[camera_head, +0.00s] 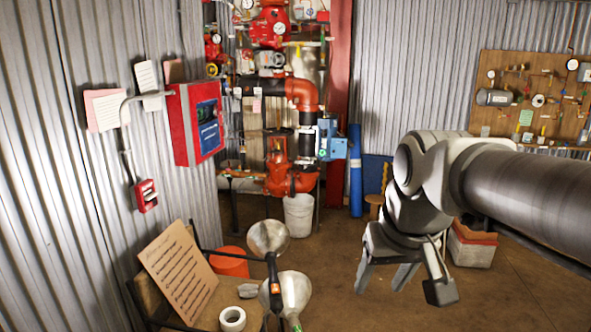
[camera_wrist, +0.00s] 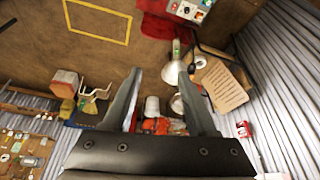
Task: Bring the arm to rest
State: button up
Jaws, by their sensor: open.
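My gripper (camera_head: 382,287) hangs from the folded arm at the right of the head view, fingers pointing down, above the brown floor. It is open and empty, with clear space between the fingers. In the wrist view its two fingers (camera_wrist: 162,66) stand apart, with the floor and distant objects behind them. No object touches it in either view.
A red and black pipe riser (camera_head: 305,120) stands at the back, with a white bucket (camera_head: 299,214) below. Two work lamps (camera_head: 268,237), an orange bucket (camera_head: 229,262) and a lettered board (camera_head: 178,272) stand front left. A box (camera_head: 472,246) sits behind my arm. Floor right of centre is open.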

jog(key=s+d+f+t+p, duration=0.1)
jog(key=s+f, duration=0.1)
jog(key=s, duration=0.7)
jog(key=shift+s+d+f+m+p, duration=0.2)
jog(key=shift+s+d+m+p, duration=0.05)
jog(key=shift+s+m+p, duration=0.1)
dwell(3.8)
